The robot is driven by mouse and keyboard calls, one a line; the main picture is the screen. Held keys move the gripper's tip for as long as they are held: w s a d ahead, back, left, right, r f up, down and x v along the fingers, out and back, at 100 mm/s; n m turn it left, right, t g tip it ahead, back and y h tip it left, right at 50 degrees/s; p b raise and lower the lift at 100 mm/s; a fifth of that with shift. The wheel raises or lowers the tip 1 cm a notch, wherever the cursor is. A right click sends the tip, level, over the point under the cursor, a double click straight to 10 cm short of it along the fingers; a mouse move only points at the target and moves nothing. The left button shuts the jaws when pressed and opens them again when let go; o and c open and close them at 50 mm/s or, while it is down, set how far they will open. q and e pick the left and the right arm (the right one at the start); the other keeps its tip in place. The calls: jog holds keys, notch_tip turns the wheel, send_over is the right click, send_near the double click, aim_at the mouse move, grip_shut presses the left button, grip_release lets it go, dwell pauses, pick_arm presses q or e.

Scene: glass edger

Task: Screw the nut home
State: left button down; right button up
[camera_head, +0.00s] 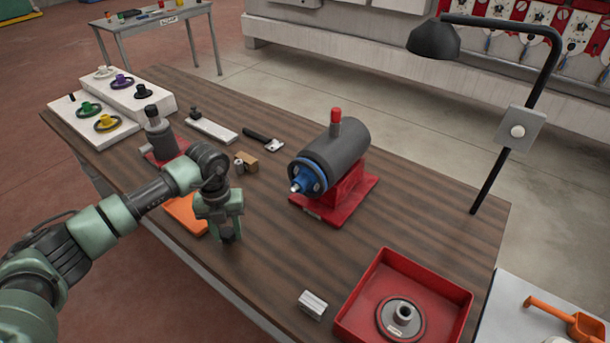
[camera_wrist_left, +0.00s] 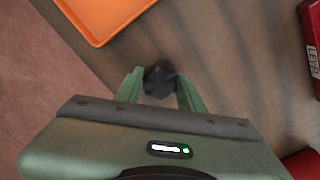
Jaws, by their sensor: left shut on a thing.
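My left gripper (camera_head: 230,238) hangs low over the near middle of the wooden table, pointing down. In the left wrist view its two green fingers (camera_wrist_left: 160,88) are shut on a small dark nut-like piece (camera_wrist_left: 159,78). The fingers hide part of this piece, and I cannot tell whether it touches the table. The grey cylindrical spindle machine (camera_head: 340,150) stands to the right of the gripper on a red base. Its blue flange (camera_head: 309,178) and pale shaft tip face the gripper's side, apart from it. My right gripper is not in view.
An orange tray (camera_head: 186,214) lies just left of the gripper; it also shows in the left wrist view (camera_wrist_left: 100,14). A red tray (camera_head: 440,288) holding a grey wheel (camera_head: 400,318) and a small metal block (camera_head: 312,303) are at front right. A black lamp (camera_head: 490,165) stands at right.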

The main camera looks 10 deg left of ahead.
pick_arm(q)
jog(key=shift+r+p, duration=1.45)
jog(key=shift+r, duration=1.15)
jog(key=shift+f, duration=0.1)
